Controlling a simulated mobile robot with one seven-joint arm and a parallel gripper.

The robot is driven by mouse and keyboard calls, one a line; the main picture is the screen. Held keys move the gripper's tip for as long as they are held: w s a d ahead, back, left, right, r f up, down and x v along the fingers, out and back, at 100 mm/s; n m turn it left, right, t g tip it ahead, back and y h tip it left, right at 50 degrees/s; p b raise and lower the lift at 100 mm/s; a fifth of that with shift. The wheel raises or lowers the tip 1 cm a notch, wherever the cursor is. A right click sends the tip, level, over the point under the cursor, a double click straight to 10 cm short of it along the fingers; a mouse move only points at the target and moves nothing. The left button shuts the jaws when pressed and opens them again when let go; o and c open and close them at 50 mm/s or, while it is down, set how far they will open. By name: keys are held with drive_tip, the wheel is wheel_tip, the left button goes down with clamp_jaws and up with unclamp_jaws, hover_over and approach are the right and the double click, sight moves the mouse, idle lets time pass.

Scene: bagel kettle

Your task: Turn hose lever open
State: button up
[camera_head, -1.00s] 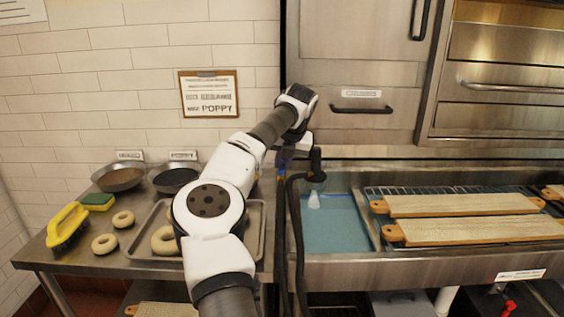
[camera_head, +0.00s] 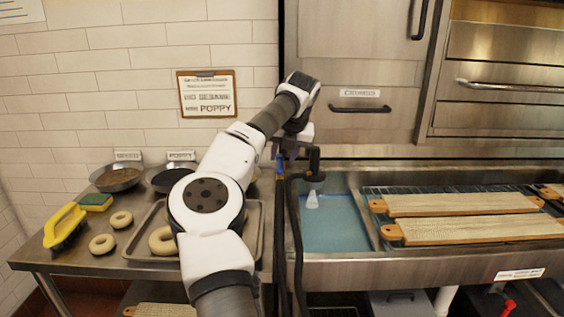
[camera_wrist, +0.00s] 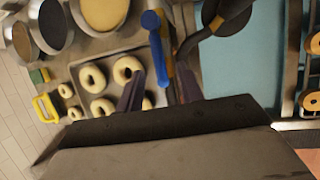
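The blue hose lever (camera_wrist: 155,48) stands beside a brass-coloured pipe piece in the wrist view. In the head view a small blue part of it (camera_head: 279,167) shows just below my gripper. My gripper (camera_wrist: 160,92) has its two dark fingers apart, one on each side of the lever's lower end. I cannot tell whether either finger touches it. The black hose (camera_head: 297,235) hangs down beside the lever, and its black nozzle (camera_head: 314,165) points down over the sink. A pale cone shows below the nozzle.
The sink basin (camera_head: 335,232) with blue-green water is right of the hose. Wooden boards (camera_head: 460,231) lie on a rack further right. Steel cabinet doors are behind.

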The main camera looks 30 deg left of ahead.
drive_tip(key=b+v, duration=0.1)
drive_tip(key=v, duration=1)
